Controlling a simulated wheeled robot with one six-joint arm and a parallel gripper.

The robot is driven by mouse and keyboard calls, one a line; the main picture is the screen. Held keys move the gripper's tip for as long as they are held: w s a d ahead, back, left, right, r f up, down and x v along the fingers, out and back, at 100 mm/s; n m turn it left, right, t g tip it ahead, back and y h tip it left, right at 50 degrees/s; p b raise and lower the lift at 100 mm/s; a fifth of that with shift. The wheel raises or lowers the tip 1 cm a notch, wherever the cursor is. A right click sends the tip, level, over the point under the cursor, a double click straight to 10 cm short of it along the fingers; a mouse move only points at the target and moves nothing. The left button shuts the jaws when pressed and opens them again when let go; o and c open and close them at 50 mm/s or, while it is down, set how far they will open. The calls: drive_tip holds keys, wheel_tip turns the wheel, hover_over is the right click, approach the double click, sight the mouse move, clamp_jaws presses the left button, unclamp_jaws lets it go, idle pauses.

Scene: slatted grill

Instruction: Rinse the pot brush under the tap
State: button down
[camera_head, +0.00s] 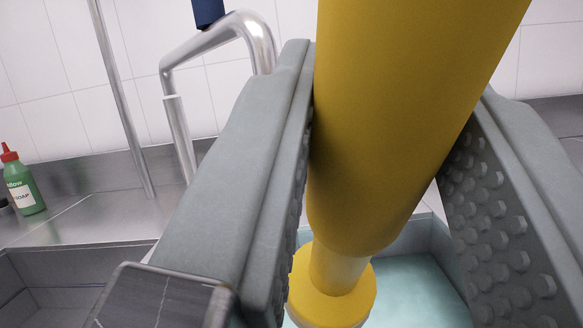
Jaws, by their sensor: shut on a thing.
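The pot brush (395,120) shows as a thick yellow handle that narrows to a collar and a round yellow end (335,290) at the lower middle. My gripper (378,165) is shut on the handle, one grey padded finger on each side. The brush points down and away from me, its round end over a basin (415,285) with pale blue-green water or lining. Bristles are not visible. The tap (215,45) is a bent metal spout at the upper left, behind my left finger. It is apart from the brush, and no water stream shows.
A second, grey metal basin (75,262) lies at the lower left. A green soap bottle (22,182) with a red cap stands on the metal counter at the far left. A thin upright metal pole (122,100) stands left of the tap. White tiles cover the back wall.

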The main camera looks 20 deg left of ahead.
drive_tip(key=shift+s+d+r, duration=0.55)
drive_tip(key=shift+s+r, duration=0.2)
drive_tip(key=shift+s, duration=0.05)
drive_tip(key=shift+s+d+r, duration=0.5)
drive_tip(key=shift+s+r, duration=0.25)
drive_tip(key=shift+r, duration=0.1)
